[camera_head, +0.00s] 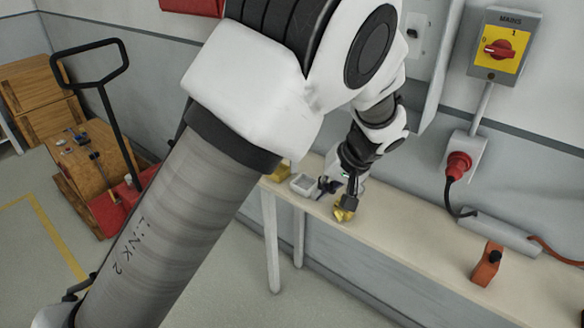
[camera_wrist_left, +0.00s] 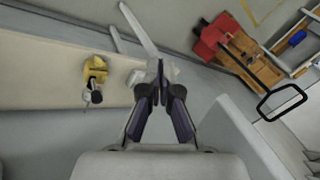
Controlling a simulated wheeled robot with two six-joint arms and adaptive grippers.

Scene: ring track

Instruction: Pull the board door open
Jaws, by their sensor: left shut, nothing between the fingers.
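A light grey upright panel (camera_head: 437,70) on the wall, right of my left arm, looks like part of the board and its door. My arm covers the rest, so I cannot tell how far the door stands open. A pale grey edged surface (camera_wrist_left: 238,135) at the lower right of the left wrist view may be the same board. My left gripper (camera_head: 328,186) is low over the bench, apart from the panel. In the left wrist view its fingers (camera_wrist_left: 160,72) are together and empty. My right gripper is not in view.
The wall bench (camera_head: 400,232) carries a yellow item with a dark knob (camera_head: 342,214), a grey tray (camera_head: 303,184) and an orange block (camera_head: 487,265). A mains switch (camera_head: 499,48) and red plug (camera_head: 458,165) are on the wall. A red trolley (camera_head: 112,215) stands left.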

